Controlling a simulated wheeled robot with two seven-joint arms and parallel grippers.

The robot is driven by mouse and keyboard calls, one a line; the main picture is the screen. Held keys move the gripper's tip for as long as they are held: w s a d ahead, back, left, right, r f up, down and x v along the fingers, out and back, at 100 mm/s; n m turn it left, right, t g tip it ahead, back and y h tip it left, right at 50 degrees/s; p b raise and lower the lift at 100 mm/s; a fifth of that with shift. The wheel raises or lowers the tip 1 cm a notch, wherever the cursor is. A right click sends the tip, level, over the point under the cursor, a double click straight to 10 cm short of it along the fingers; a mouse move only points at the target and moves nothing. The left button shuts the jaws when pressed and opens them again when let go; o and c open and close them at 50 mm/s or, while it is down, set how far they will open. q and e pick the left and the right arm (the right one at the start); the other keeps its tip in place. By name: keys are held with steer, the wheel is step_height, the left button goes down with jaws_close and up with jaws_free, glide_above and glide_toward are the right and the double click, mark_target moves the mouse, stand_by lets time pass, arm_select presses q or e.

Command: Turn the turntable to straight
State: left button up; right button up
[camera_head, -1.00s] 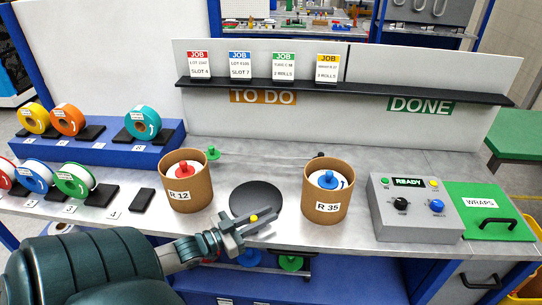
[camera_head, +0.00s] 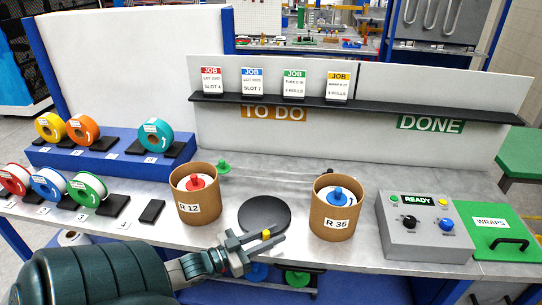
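The turntable is a dark round disc (camera_head: 265,212) on the grey bench, between two brown tubs. My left gripper (camera_head: 268,241) reaches in from the lower left, in front of the disc. My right gripper does not show.
A grey control box (camera_head: 424,236) reading READY and a green WRAPS panel (camera_head: 507,250) are further right. Coloured rolls stand on the left. A thin rod (camera_head: 270,172) runs behind the disc.

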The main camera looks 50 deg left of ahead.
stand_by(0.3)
arm_select(q)
steer(key=shift+s+a, duration=0.1)
steer(key=shift+a, duration=0.05)
steer(key=shift+s+a, duration=0.15)
steer(key=shift+s, duration=0.35)
steer(key=b+v, duration=0.4)
steer(key=v, duration=1.2)
steer(key=shift+d, duration=0.2)
steer(key=shift+s, duration=0.1)
